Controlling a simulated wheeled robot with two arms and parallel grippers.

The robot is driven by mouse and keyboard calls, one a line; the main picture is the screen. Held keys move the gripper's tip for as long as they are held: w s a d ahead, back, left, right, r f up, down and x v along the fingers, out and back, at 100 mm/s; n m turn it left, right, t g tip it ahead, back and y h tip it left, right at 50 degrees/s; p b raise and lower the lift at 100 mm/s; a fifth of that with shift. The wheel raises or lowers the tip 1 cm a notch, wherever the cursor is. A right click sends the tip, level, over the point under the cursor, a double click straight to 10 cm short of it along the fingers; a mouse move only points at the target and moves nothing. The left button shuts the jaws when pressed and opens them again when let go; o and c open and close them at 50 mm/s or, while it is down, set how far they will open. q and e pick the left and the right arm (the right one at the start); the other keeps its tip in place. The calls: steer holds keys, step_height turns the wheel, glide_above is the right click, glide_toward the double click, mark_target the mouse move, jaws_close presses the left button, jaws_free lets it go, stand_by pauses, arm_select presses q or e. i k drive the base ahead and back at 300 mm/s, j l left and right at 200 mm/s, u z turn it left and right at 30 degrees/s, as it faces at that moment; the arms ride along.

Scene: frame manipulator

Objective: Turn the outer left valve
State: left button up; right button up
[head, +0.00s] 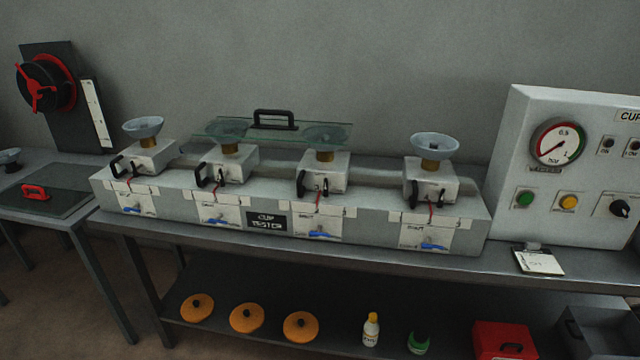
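A long grey cup tester (268,220) stands on the table with several stations in a row. The outer left valve (132,210) has a small blue handle on the white front panel of the leftmost station, roughly level. The other stations have similar blue valve handles, such as the outer right valve (433,245). Above the outer left valve are a grey block with a black clamp lever (122,165) and a glass cup (143,127). Neither gripper shows in the head view, and nothing touches the valve.
A clear plate with a black handle (275,119) spans the two middle cups. A gauge panel (515,150) and clipboard (538,260) are at right. Orange lids (246,318), bottles and a red box (503,341) lie on the lower shelf. Space before the valve is clear.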

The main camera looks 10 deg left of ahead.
mark_target(133, 209)
steer(key=j+u, duration=0.1)
steer(key=u, duration=0.35)
steer(key=i+j+u, duration=0.1)
steer(key=u, duration=0.3)
steer(key=i+u, duration=0.1)
steer(key=u, duration=0.35)
steer(key=i+u, duration=0.1)
steer(key=u, duration=0.3)
steer(key=i+j, duration=0.1)
steer(key=i, duration=0.8)
steer(key=j+u, duration=0.05)
steer(key=j, duration=0.05)
